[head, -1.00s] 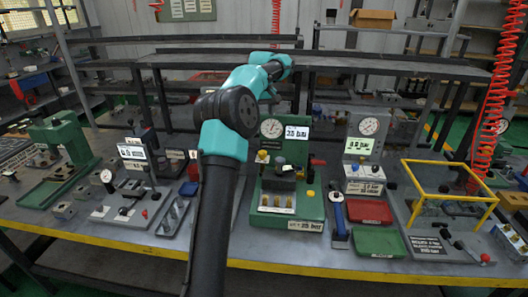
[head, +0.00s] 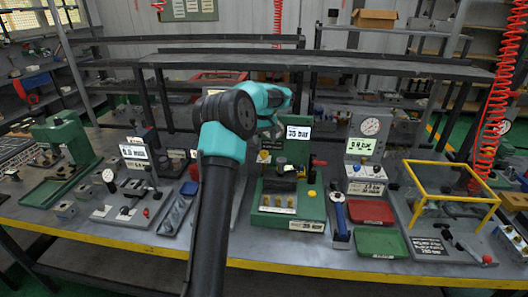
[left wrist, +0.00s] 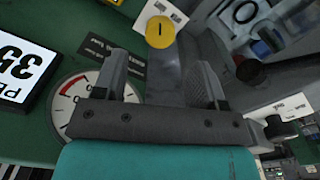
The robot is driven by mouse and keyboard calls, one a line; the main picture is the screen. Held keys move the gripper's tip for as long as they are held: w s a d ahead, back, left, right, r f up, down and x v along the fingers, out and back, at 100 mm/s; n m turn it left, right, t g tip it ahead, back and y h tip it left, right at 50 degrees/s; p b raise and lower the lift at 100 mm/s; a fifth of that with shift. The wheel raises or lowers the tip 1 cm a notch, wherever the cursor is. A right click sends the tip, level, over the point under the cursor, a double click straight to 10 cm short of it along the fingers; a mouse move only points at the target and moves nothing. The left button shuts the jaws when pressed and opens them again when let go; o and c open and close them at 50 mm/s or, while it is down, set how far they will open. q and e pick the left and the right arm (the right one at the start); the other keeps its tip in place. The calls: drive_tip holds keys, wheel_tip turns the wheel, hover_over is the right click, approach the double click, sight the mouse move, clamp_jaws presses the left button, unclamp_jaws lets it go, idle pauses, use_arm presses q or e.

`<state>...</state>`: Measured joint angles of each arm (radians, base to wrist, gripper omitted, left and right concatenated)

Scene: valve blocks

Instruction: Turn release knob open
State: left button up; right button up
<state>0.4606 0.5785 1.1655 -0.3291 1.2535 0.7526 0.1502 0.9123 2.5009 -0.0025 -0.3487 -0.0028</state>
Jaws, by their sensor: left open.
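A round yellow knob (left wrist: 160,32) with a dark line across it sits on the green valve block, just beyond my left fingertips in the left wrist view. The same yellow knob (head: 263,157) seems to show in the head view, below my left wrist. I cannot read a label naming it as the release knob. My left gripper (left wrist: 160,59) is open and empty, its fingers apart and not touching the knob. In the head view my teal arm hides the block's gauge and most of the gripper. My right gripper is not in view.
The green block carries a white display (head: 298,132) and a pressure gauge (left wrist: 72,108), partly behind my gripper. A grey station with a gauge (head: 370,126) stands to the right. Red (head: 370,211) and green (head: 380,242) trays and a yellow frame (head: 452,205) lie further right.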

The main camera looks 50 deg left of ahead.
sight(264, 152)
use_arm(q)
wheel_tip(264, 152, down, 6)
drive_tip(key=shift+f, duration=0.2)
drive_tip(key=c, duration=0.9)
